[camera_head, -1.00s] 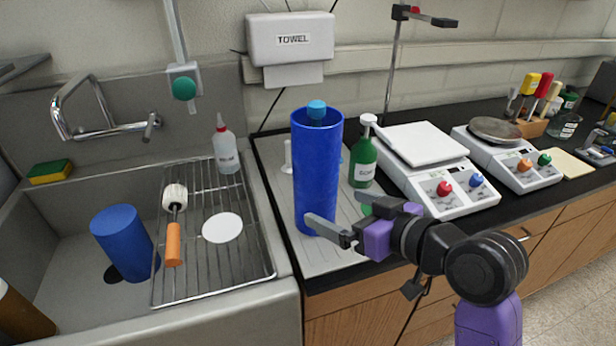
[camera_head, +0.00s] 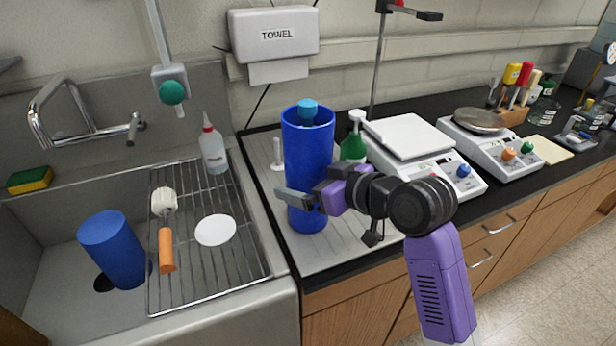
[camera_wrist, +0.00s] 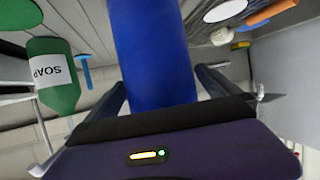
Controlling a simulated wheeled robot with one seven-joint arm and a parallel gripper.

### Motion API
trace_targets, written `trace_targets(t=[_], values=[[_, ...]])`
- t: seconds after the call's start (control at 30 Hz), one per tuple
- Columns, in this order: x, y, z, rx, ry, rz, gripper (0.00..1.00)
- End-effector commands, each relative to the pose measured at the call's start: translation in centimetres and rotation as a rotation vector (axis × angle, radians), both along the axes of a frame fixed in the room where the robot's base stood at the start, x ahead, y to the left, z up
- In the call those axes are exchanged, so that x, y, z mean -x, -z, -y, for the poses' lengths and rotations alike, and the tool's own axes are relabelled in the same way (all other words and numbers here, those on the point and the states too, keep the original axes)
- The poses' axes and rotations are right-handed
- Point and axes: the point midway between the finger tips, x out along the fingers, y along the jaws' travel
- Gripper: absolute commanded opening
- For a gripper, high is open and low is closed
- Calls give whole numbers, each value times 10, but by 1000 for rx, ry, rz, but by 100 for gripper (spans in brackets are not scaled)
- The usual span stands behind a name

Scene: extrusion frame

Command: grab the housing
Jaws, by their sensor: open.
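The housing seems to be the tall blue cylinder (camera_head: 307,152), upright on the ribbed drainboard, with a lighter blue part showing at its open top. My gripper (camera_head: 298,197) is level with its lower half. One finger crosses the near side of the cylinder; the other is hidden in the head view. In the wrist view the blue cylinder (camera_wrist: 155,55) stands between the two spread fingers of my gripper (camera_wrist: 163,90). The jaws are open, and I cannot tell whether a finger touches it. A second, shorter blue cylinder (camera_head: 113,250) leans in the sink.
A green soap bottle (camera_head: 354,140) stands close behind my gripper, near a white balance (camera_head: 408,137). A white peg (camera_head: 277,155) is just left of the tall cylinder. A wire rack (camera_head: 190,275) with a brush (camera_head: 166,230) lies over the sink. A towel dispenser (camera_head: 274,36) hangs above.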

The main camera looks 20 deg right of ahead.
Motion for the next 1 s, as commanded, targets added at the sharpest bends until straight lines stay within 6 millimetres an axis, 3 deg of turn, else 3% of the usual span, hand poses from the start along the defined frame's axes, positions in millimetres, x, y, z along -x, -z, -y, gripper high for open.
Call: trace_targets(t=[0.2, 0.23, 0.67, 1.0], values=[[-1, 1, -1, 0, 0, 0, 100], [-1, 1, -1, 0, 0, 0, 96], [-1, 1, -1, 0, 0, 0, 12], [-1, -5, 0, 0, 0, 5, 12]])
